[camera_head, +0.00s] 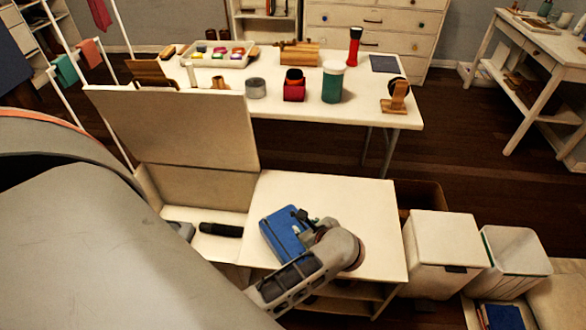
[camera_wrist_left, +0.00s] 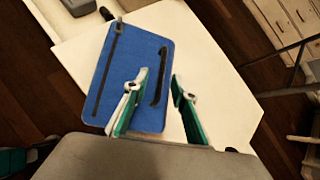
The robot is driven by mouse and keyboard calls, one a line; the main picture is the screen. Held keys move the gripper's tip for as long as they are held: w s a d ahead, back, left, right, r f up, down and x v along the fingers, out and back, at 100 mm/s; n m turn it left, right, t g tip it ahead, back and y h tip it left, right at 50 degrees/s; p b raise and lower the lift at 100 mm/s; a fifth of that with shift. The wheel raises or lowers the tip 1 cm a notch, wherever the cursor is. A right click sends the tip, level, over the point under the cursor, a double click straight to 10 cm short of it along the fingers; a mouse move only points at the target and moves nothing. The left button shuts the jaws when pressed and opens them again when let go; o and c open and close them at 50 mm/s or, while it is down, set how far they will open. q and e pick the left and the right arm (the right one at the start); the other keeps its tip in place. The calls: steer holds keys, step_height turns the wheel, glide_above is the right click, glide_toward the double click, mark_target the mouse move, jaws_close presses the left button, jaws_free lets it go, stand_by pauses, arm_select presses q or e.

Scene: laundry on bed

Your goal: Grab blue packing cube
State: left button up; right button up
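The blue packing cube (camera_head: 280,232) lies flat on the white tabletop, left of my left gripper (camera_head: 311,224). In the left wrist view the cube (camera_wrist_left: 125,60) shows a dark zip line and a dark handle strip along its right side. My left gripper (camera_wrist_left: 159,78) is open there, with teal fingers. One finger overlaps the cube and the other is over the bare tabletop just past its right edge. The handle strip shows between the fingers. I see no cloth or object gripped. Contact with the cube cannot be told. My right gripper is not in view.
The white tabletop (camera_head: 350,200) is clear around the cube. A raised white lid (camera_head: 170,125) stands at its left, with a black object (camera_head: 220,229) below it. A white bin (camera_head: 440,240) stands at the right. A table (camera_head: 360,105) with several items is behind.

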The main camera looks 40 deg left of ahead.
arm_select(q)
steer(key=shift+w+a+f, duration=0.1)
steer(key=shift+a+f, duration=0.15)
steer(key=shift+f, duration=0.1)
steer(key=shift+w, duration=0.1)
steer(key=shift+r, duration=0.1)
jaws_close()
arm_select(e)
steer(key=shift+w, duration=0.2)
arm_select(q)
steer(key=shift+r, duration=0.15)
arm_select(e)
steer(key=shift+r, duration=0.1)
